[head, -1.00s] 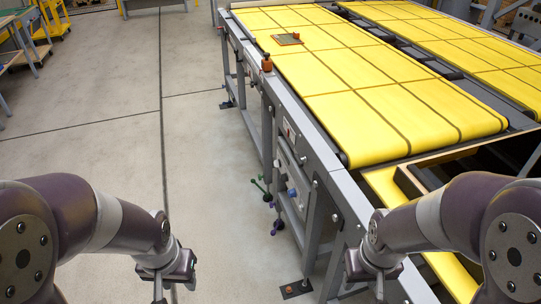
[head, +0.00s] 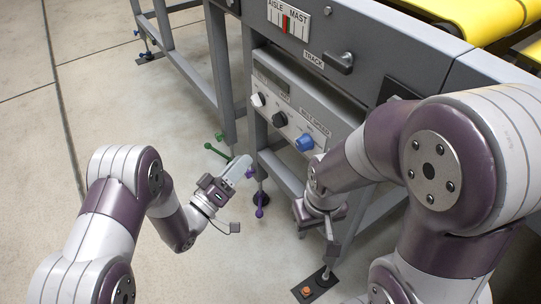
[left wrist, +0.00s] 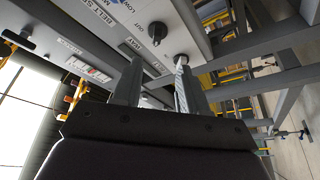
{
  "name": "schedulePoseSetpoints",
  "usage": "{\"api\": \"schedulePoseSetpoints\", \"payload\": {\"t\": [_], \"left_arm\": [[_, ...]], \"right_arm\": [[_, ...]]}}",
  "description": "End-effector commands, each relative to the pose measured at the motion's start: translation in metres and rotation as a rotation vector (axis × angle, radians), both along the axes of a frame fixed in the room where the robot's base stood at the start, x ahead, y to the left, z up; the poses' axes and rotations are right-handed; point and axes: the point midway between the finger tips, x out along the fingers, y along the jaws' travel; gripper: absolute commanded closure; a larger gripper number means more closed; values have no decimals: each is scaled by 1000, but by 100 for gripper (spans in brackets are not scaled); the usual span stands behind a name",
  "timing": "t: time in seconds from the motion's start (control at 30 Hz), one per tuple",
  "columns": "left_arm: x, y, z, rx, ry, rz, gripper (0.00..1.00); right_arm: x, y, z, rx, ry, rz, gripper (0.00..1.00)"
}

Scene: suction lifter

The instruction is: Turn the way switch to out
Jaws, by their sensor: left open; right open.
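The way switch appears to be the black knob (head: 279,118) in the middle of the grey control panel, between a white knob (head: 258,99) and a blue knob (head: 305,142). In the left wrist view the black knob (left wrist: 157,32) sits near the words WAY and OUT; its pointer direction is too small to tell. My left gripper (head: 246,166) is open and empty, below and left of the panel, apart from the knob. In the left wrist view its fingers (left wrist: 155,75) point towards the panel. My right gripper (head: 329,255) is open, pointing down below the panel's right end.
Above the panel are a dark handle (head: 338,62) marked TRACK and an AISLE/MAST indicator (head: 290,20). Grey frame legs (head: 222,75) stand left of the panel.

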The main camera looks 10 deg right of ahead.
Motion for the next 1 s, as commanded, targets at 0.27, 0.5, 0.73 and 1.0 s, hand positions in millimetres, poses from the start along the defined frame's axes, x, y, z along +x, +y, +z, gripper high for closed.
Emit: {"api": "schedulePoseSetpoints", "payload": {"t": [0.27,0.5,0.73,1.0], "left_arm": [[27,-42,11,-23,-11,-13,57],[59,-84,27,-22,-9,-10,57],[70,-98,35,-19,-5,-7,57],[70,-98,36,-19,-5,-7,77]], "right_arm": [[1,0,-24,0,-2,0,57],[0,0,-44,0,-1,0,57],[0,0,-48,0,-1,0,57],[0,0,-47,0,-1,0,57]]}}
